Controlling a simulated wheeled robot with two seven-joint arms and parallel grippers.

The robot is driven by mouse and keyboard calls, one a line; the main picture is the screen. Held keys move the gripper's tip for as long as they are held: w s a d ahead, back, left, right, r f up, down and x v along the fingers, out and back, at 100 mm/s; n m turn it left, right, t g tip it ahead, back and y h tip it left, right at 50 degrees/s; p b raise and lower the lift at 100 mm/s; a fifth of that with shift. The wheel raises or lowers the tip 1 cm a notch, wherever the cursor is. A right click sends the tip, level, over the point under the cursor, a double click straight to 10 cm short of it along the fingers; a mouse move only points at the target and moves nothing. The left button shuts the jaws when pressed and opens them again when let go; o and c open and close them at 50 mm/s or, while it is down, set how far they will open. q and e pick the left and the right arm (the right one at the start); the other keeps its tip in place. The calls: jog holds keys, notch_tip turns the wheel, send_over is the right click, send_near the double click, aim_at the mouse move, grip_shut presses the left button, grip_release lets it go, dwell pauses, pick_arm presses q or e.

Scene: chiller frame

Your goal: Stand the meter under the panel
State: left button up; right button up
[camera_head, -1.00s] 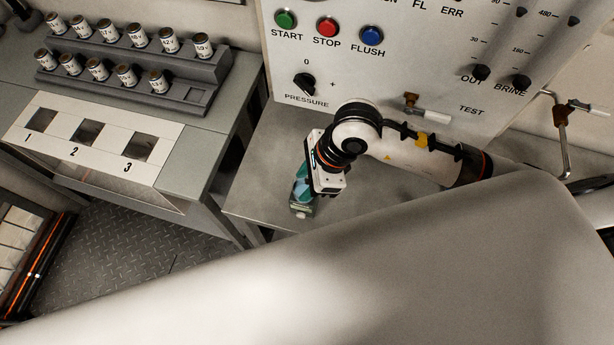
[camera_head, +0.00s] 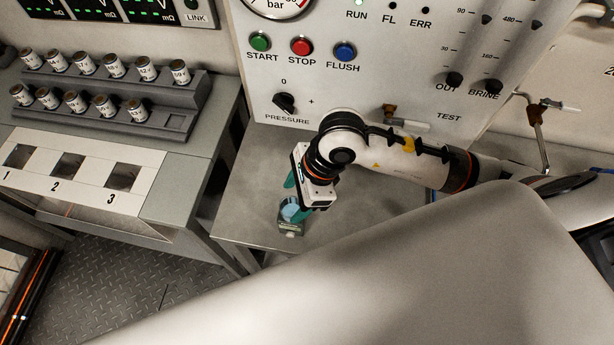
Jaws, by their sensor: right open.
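The meter (camera_head: 290,229), a small grey-green device with a light blue round part on top, stands on the grey bench top below the panel (camera_head: 350,85), near the bench's front edge. My right gripper (camera_head: 298,197) is just above and behind it, with its teal fingers apart. One finger shows left of the white gripper body and one near the meter's right side. The gripper appears empty; whether a finger still touches the meter I cannot tell. My left gripper is not in view.
A stepped rack (camera_head: 110,95) with several labelled cylinders stands on the left bench, behind a white plate (camera_head: 75,172) with numbered openings. A large pale surface fills the foreground. A tap (camera_head: 405,122) juts from the panel.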

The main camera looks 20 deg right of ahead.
jog(key=v, duration=1)
jog(key=shift+b, duration=0.45)
jog(key=shift+r, duration=0.15)
